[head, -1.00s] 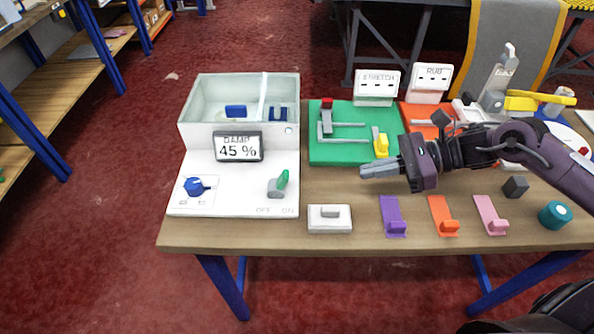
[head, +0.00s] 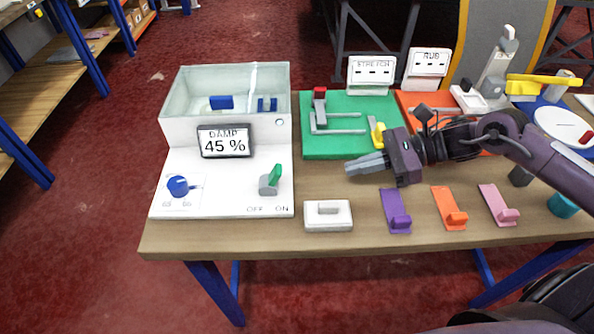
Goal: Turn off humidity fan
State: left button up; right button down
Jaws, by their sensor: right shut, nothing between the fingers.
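The white humidity box (head: 225,196) stands on the left of the table, with a clear bin at its back. Its display (head: 225,142) reads DAMP 45 %. A green-tipped toggle switch (head: 271,180) sits on its front right, above the printed words OFF and ON, and leans to the right, toward ON. A blue knob (head: 178,186) is on its front left. My right gripper (head: 366,165) is shut and empty, to the right of the switch and apart from it, over the table in front of the green board. My left gripper is not in view.
The green board (head: 345,148) carries a grey track with red and yellow handles. Along the front lie a white switch block (head: 328,216) and purple (head: 396,212), orange (head: 449,208) and pink (head: 498,205) hooks. Bare wood lies between the box and my gripper.

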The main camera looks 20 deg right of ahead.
aim_at(274, 177)
jog(key=x, duration=0.9)
jog(key=shift+r, duration=0.3)
jog(key=shift+w+a+r+p, duration=0.15)
jog(key=shift+a+r+p, duration=0.1)
jog(key=shift+a+p, duration=0.3)
jog(key=shift+w+a+r+p, duration=0.2)
jog(key=shift+a+p, duration=0.15)
jog(key=shift+a, duration=0.3)
jog(key=shift+w+a+r, duration=0.15)
jog(key=shift+a, duration=0.5)
